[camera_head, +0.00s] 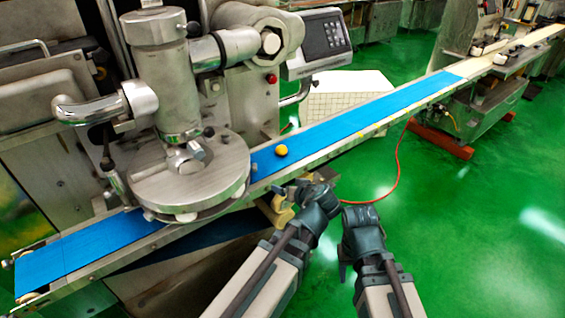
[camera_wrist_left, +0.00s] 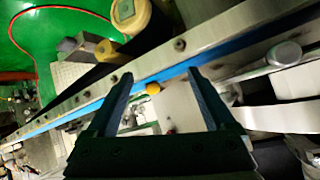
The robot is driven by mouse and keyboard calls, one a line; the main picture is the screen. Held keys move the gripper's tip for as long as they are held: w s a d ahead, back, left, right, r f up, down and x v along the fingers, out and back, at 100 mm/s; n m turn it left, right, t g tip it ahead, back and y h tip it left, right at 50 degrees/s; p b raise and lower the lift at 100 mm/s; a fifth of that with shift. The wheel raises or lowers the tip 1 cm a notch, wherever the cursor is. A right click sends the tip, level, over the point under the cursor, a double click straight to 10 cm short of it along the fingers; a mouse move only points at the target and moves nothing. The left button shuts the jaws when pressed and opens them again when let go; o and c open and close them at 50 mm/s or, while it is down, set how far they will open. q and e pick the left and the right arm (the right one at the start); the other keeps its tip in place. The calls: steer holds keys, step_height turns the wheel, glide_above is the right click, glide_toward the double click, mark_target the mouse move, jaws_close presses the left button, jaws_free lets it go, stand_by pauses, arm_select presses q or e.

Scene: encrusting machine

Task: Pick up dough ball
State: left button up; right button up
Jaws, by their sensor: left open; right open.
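A small round yellow-orange dough ball (camera_head: 281,150) rests on the blue conveyor belt (camera_head: 335,127), just right of the machine's round metal disc. In the left wrist view the dough ball (camera_wrist_left: 153,88) shows between the two fingers in the picture, with the blue belt (camera_wrist_left: 180,70) behind the fingertips. My left gripper (camera_head: 284,192) is by the belt's near edge, below the ball in the picture and apart from it. In the left wrist view my left gripper (camera_wrist_left: 160,73) is open and empty. My right gripper (camera_head: 345,268) is open, lower and to the right, away from the belt.
The encrusting machine's metal column (camera_head: 160,75) and round disc (camera_head: 195,180) stand left of the ball, over the belt. A metal rail (camera_head: 350,139) edges the belt. A control panel (camera_head: 318,42) is behind. An orange hose (camera_head: 395,165) hangs near the open green floor (camera_head: 480,200).

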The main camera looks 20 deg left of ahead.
arm_select(q)
steer(key=w+n+t+b, duration=0.2)
steer(key=w+t+b, duration=0.2)
steer(key=w+b, duration=0.1)
steer(key=t+b, duration=0.1)
steer(key=b, duration=0.1)
glide_toward(283, 153)
steer(key=shift+y, duration=0.4)
steer(key=x, duration=0.4)
steer(key=shift+w+d+f, duration=0.15)
steer(key=shift+d, duration=0.2)
steer(key=shift+w+a, duration=0.2)
arm_select(e)
step_height(283, 153, down, 9)
steer(key=shift+f, duration=0.1)
arm_select(q)
steer(key=b+x, duration=0.1)
steer(key=x, duration=0.4)
steer(key=shift+w+a+f, duration=0.1)
steer(key=shift+a+f, duration=0.05)
steer(key=shift+f, duration=0.05)
arm_select(e)
steer(key=shift+f, duration=0.6)
